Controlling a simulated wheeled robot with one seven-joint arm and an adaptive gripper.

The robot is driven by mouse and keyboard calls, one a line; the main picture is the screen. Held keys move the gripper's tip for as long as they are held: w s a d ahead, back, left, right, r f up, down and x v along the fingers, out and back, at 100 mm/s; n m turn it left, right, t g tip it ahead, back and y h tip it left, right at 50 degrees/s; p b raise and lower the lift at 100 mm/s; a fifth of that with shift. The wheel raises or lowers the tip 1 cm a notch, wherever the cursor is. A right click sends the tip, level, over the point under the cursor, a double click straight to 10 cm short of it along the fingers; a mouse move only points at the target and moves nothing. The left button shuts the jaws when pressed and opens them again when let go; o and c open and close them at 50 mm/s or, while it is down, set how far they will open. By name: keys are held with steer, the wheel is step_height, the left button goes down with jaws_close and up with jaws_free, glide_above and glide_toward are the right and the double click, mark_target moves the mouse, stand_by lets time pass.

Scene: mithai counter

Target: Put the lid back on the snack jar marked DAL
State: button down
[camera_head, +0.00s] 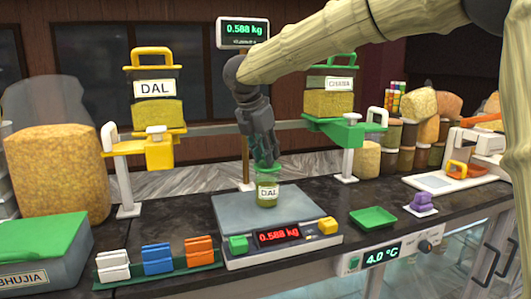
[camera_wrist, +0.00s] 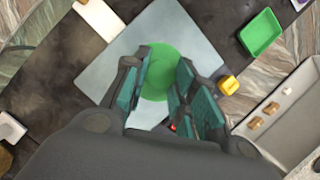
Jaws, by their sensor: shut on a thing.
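The small snack jar marked DAL (camera_head: 267,192) stands upright on the scale (camera_head: 235,207), with greenish-yellow contents. My gripper (camera_head: 264,158) points down right above it, shut on the round green lid (camera_wrist: 158,70). In the head view, the green lid (camera_head: 265,166) shows only partly at the fingertips, over the jar's mouth. I cannot tell whether the lid touches the rim. In the wrist view, the lid lies between my fingers (camera_wrist: 165,88) and hides the jar beneath.
The scale reads 0.588 kg. A DAL dispenser (camera_head: 157,112) stands left behind, a CHANA dispenser (camera_head: 329,102) right behind. A green tray (camera_head: 373,218) and a purple clip (camera_head: 422,202) lie right. White, blue and orange clips (camera_head: 158,259) stand front left.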

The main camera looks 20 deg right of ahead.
steer(key=shift+a+r+p, duration=0.1)
steer(key=shift+r+p, duration=0.2)
steer(key=shift+r, duration=0.2)
stand_by(0.8)
steer(key=c, duration=0.6)
jaws_free()
steer(key=shift+r, duration=0.1)
steer(key=shift+r+p, duration=2.05)
steer(key=shift+r, duration=1.35)
jaws_close()
